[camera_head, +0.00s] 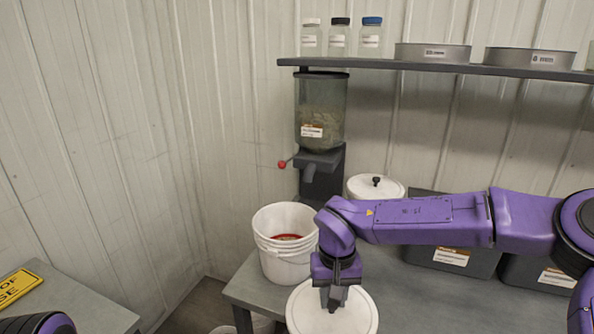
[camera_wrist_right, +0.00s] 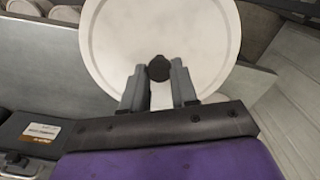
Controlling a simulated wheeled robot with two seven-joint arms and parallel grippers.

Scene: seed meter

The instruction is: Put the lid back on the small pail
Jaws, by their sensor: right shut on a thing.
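My right gripper (camera_head: 335,296) is shut on the dark knob (camera_wrist_right: 159,68) of a round white lid. The lid (camera_head: 357,312) lies flat under the fingers at the table's front edge, and fills the upper middle of the right wrist view (camera_wrist_right: 205,40). Whether it touches anything below is hidden. An open white pail (camera_head: 284,262) stands upright on the table, left of and behind the lid, apart from the gripper. Something red and tan (camera_head: 287,237) shows inside it. My left gripper is not in view.
A hopper dispenser (camera_head: 320,115) with a red-knobbed lever stands behind the pail. A lidded white container (camera_head: 375,187) and dark bins (camera_head: 452,262) stand at the back of the grey table (camera_head: 252,290). A shelf (camera_head: 440,68) with jars and pans hangs above. Another white container (camera_head: 250,325) shows below the table.

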